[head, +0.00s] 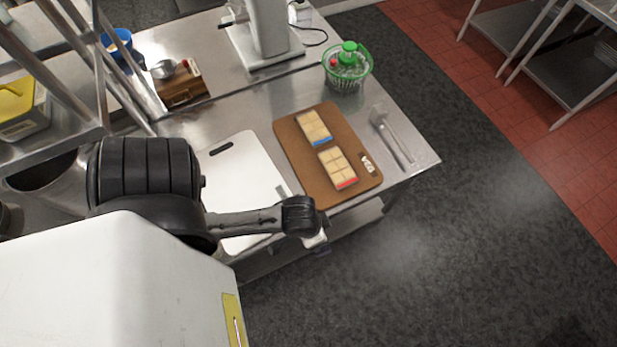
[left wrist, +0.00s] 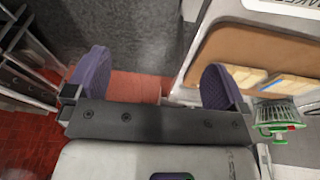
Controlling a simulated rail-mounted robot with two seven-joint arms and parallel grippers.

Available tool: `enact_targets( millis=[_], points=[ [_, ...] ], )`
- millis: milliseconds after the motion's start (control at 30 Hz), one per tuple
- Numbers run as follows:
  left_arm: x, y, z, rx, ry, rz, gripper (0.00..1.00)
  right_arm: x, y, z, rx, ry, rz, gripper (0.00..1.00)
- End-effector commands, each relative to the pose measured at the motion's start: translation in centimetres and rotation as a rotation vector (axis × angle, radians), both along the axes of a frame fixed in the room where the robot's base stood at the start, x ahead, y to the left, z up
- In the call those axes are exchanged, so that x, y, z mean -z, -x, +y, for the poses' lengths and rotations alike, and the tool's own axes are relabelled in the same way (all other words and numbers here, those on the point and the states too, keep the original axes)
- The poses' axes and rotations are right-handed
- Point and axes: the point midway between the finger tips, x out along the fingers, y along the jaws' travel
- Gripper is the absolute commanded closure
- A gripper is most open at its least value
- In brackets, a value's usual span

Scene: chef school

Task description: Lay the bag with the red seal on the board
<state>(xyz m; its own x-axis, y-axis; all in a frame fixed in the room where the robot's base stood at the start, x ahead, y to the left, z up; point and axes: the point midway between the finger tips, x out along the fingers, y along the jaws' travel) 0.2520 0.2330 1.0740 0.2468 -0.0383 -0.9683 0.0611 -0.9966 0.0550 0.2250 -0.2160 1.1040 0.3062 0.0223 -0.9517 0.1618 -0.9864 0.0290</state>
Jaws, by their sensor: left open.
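The bag with the red seal (head: 338,170) is a flat pale packet lying on the brown board (head: 294,155), its red end towards the table's front edge. A similar bag with a blue seal (head: 314,128) lies behind it on the same board. A white board (head: 243,180) lies flat to the left. My left gripper (head: 320,245) is beyond the front edge of the table, apart from both bags. In the left wrist view its two fingers (left wrist: 156,80) are spread with nothing between them. My right gripper is not visible.
A green basket (head: 347,72) stands behind the brown board. A metal utensil (head: 391,137) lies to its right. A wooden block (head: 181,88) with a metal bowl is at the back left. My arm covers part of the white board. The floor in front is clear.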

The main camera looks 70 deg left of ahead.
Motion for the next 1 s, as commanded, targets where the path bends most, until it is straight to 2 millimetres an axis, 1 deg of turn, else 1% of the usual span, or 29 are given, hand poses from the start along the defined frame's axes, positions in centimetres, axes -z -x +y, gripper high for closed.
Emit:
enact_targets(
  millis=[33,100,200,300,1000],
  points=[
    [-0.7,0.8,-0.6,0.05,-0.011,-0.017,0.0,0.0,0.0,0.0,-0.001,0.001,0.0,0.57],
    [-1.6,1.6,-1.1,0.117,-0.037,-0.038,0.0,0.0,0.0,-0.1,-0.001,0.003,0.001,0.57],
    [-2.5,2.3,-1.4,0.181,-0.063,-0.056,0.0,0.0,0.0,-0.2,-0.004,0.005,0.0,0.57],
    [-2.9,2.6,-1.5,0.215,-0.081,-0.065,0.0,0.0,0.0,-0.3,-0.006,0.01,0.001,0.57],
    [-3.0,2.7,-1.6,0.227,-0.085,-0.068,0.0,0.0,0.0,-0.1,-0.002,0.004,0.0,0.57]
  ],
)
